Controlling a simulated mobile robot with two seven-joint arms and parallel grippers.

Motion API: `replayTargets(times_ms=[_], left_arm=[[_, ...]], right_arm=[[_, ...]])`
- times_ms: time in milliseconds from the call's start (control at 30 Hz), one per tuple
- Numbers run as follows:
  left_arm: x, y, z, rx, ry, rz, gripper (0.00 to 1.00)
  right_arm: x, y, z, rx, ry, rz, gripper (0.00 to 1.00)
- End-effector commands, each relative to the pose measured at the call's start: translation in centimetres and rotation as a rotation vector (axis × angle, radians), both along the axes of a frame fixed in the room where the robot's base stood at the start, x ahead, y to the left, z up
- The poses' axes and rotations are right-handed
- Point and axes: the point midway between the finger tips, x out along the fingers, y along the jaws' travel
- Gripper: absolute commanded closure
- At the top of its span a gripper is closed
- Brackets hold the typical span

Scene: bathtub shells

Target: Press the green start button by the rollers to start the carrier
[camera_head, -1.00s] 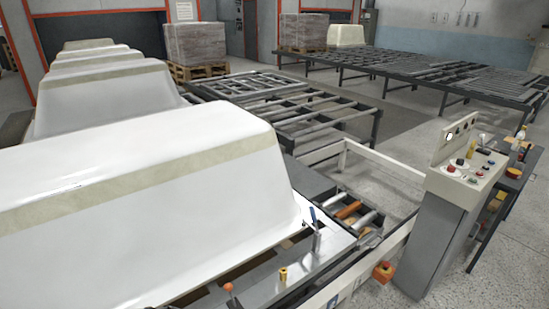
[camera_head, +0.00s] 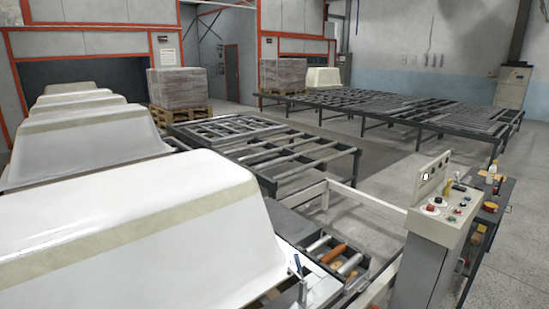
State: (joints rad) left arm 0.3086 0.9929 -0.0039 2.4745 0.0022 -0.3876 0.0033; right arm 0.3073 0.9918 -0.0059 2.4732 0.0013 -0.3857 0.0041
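A grey control console (camera_head: 425,255) stands at the right beside the rollers. Its light sloped panel (camera_head: 442,215) carries several small buttons, among them a red one (camera_head: 439,201). A small green button (camera_head: 451,218) seems to sit near the panel's middle; it is too small to be sure. The rollers (camera_head: 337,254), some orange and some grey, lie left of the console. A white bathtub shell (camera_head: 140,235) fills the lower left, its right end near the rollers. Neither of my grippers is in view.
More bathtub shells (camera_head: 85,135) stand in a row behind. Roller tables (camera_head: 270,150) and a long far conveyor (camera_head: 400,112) fill the middle. A dark side stand (camera_head: 488,225) with a bottle adjoins the console. Grey floor (camera_head: 385,180) is free between console and conveyors.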

Motion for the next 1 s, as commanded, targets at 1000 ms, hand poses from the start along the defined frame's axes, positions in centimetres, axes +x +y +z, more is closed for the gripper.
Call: replayTargets(times_ms=[1000], left_arm=[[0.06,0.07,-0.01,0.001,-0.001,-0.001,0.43]], right_arm=[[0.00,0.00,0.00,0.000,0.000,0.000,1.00]])
